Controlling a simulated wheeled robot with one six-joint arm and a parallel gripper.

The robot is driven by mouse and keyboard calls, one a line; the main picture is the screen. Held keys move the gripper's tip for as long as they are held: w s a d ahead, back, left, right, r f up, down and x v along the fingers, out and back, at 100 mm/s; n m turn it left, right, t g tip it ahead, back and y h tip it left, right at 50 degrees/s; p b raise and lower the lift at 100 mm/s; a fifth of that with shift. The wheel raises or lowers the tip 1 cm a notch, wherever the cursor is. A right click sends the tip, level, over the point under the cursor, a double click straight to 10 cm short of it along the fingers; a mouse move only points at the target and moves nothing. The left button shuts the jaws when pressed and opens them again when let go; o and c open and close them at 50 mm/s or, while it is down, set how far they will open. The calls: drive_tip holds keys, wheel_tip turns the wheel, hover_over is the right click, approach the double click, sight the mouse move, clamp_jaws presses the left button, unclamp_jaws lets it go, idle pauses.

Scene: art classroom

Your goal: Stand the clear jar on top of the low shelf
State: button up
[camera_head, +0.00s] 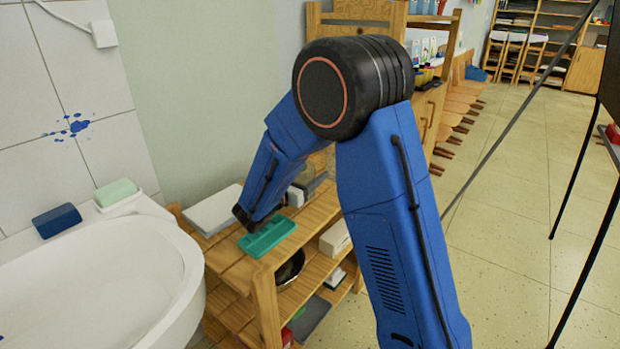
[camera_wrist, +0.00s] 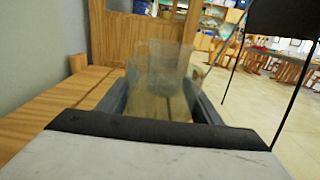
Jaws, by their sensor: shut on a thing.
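The clear jar (camera_wrist: 160,62) is see-through and looks upright in the wrist view. My gripper (camera_wrist: 160,102) is shut on it, with one dark finger on each side. The low shelf (camera_head: 232,268) is a wooden slatted unit beside the sink; its top boards also show at the left of the wrist view (camera_wrist: 48,108). The jar is over or close above these boards; I cannot tell whether its base touches them. In the head view my arm reaches down over the shelf top and the jar is not clear to see.
On the shelf top lie a teal tray (camera_head: 267,237) and a pale flat stack (camera_head: 212,210). A dark bowl (camera_head: 290,267) sits on the level below. The white sink (camera_head: 100,270) stands left, an easel's thin legs (camera_head: 585,170) right. A taller wooden cabinet (camera_wrist: 130,38) stands beyond.

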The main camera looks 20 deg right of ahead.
drive_tip(key=shift+f, duration=0.6)
drive_tip(key=o, duration=1.1)
drive_tip(key=shift+f, duration=0.15)
drive_tip(key=shift+s+a, duration=0.15)
drive_tip(key=shift+a, duration=0.1)
drive_tip(key=v, duration=1.1)
drive_tip(key=shift+s+a, duration=0.15)
drive_tip(key=shift+r, duration=0.2)
